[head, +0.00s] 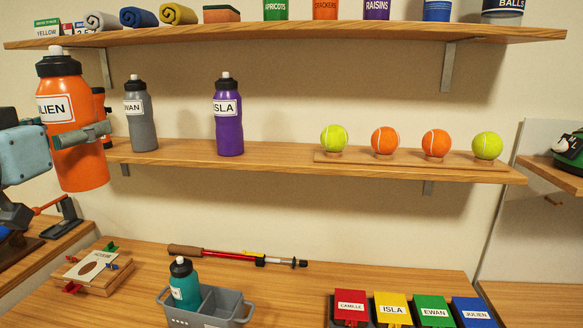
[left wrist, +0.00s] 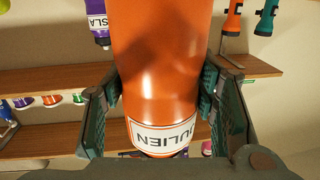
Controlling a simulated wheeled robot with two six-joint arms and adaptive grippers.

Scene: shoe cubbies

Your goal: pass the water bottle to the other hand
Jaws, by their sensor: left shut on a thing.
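An orange water bottle (head: 72,150) with a black cap and a white label reading JULIEN is held upright at the left of the head view. My left gripper (head: 82,135) is shut on its body, with a finger across the front below the label. In the left wrist view the orange bottle (left wrist: 165,70) fills the middle, between the two fingers of my left gripper (left wrist: 160,100). The bottle is in front of the middle shelf and clear of it. My right gripper is in neither view.
A grey bottle (head: 140,115) and a purple bottle (head: 228,120) stand on the middle shelf (head: 270,163), with several balls on a rack to the right. A teal bottle (head: 184,284) stands in a grey caddy (head: 235,308) on the lower surface. Coloured boxes (head: 393,309) sit at front right.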

